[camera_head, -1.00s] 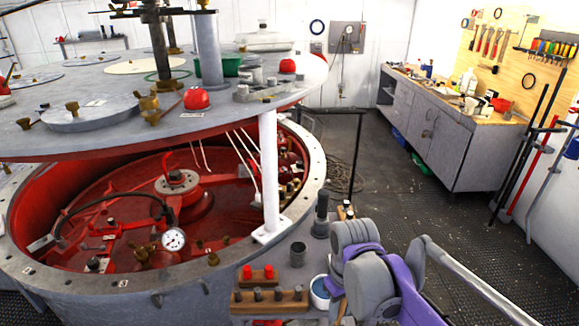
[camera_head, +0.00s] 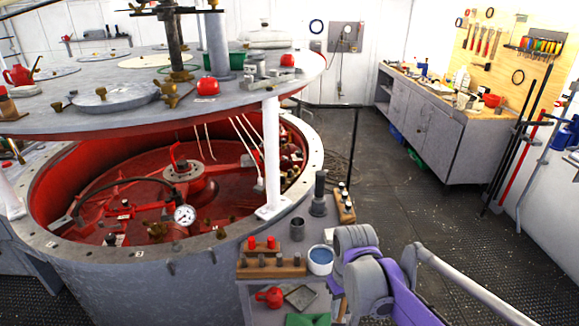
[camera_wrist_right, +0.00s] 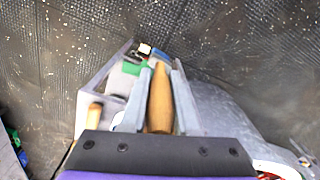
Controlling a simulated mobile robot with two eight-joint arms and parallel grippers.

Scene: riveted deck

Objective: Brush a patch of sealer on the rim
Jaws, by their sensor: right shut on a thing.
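The tank's grey rim (camera_head: 95,246) curves around its red interior in the head view. No patch of sealer can be made out on it. A white cup (camera_head: 312,268) with blue contents stands on the small grey stand beside the tank. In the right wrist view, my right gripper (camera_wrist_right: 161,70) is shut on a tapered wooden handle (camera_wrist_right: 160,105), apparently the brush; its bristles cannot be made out. In the head view my right arm is at lower right, to the right of the cup, and its fingers are hidden. My left gripper is not in view.
A raised lid (camera_head: 130,125) hangs over the tank, with a white post (camera_head: 272,165) at the rim. A wooden block with pegs (camera_head: 270,268), a dark cylinder (camera_head: 318,200) and a red pot (camera_head: 270,296) crowd the stand. The floor (camera_head: 395,200) towards the workbench (camera_head: 440,140) is clear.

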